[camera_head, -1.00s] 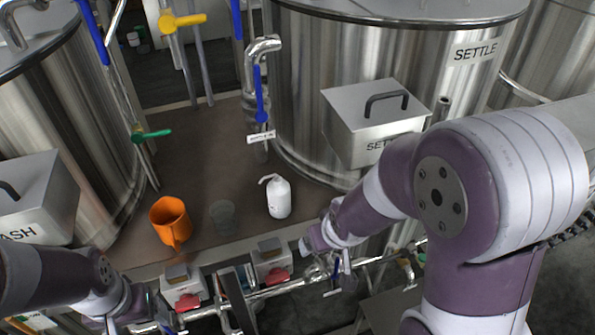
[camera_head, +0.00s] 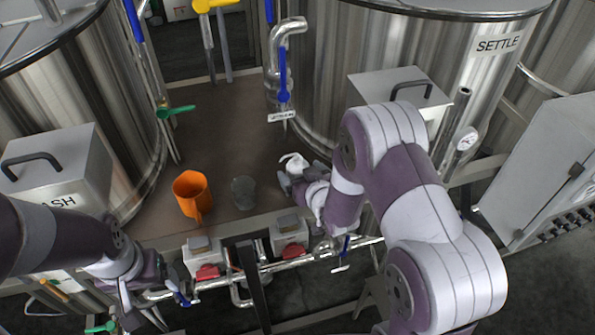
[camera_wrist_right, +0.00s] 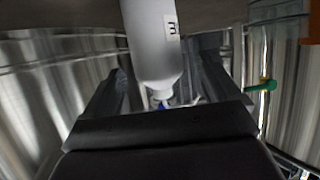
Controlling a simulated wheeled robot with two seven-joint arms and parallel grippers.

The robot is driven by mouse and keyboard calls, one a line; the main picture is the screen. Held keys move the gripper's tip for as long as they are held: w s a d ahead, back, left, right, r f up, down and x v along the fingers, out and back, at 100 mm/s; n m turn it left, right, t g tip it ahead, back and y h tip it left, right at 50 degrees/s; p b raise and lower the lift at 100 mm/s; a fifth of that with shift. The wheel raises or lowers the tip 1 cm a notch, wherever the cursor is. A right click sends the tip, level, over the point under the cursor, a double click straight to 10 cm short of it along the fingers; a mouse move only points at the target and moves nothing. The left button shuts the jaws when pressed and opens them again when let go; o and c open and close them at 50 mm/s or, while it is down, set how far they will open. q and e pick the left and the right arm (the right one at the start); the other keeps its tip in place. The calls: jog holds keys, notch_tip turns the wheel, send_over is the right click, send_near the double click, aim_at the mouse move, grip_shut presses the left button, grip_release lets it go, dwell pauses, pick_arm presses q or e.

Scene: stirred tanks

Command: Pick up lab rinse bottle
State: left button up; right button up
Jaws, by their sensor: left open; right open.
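The white rinse bottle (camera_head: 293,162) stands on the brown work surface. In the head view only its upper part with the nozzle shows; my right gripper hides the rest. In the right wrist view the bottle (camera_wrist_right: 153,45) appears upside down, with a partly seen label. My right gripper (camera_head: 290,182) is open at the bottle. In the wrist view its two dark fingers (camera_wrist_right: 160,85) lie on either side of the bottle, with gaps visible. My left gripper (camera_head: 146,305) is open, low at the left by the pipes in front of the surface, its fingers hard to make out.
An orange jug (camera_head: 193,196) and a clear beaker (camera_head: 243,193) stand left of the bottle. The steel SETTLE tank (camera_head: 330,80) rises behind it. Boxes with red parts (camera_head: 207,272) and pipes line the front edge. The surface behind the jug is clear.

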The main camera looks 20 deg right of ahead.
aim_at(298, 167)
jog(key=x, duration=0.2)
jog(key=shift+w+d+p, duration=0.15)
jog(key=shift+w+p, duration=0.2)
jog(key=shift+w, duration=0.05)
jog(key=shift+w+f, duration=0.15)
jog(key=shift+w, duration=0.2)
jog(key=shift+s, duration=0.1)
jog(key=c, duration=1.2)
pick_arm(q)
jog(key=shift+r, duration=0.75)
pick_arm(e)
jog(key=shift+c, duration=0.2)
notch_tip(298, 167, up, 9)
jog(key=shift+r+b, duration=0.2)
jog(key=shift+b, duration=0.95)
jog(key=shift+r, duration=0.3)
pick_arm(q)
notch_tip(298, 167, down, 2)
jog(key=shift+f, duration=0.1)
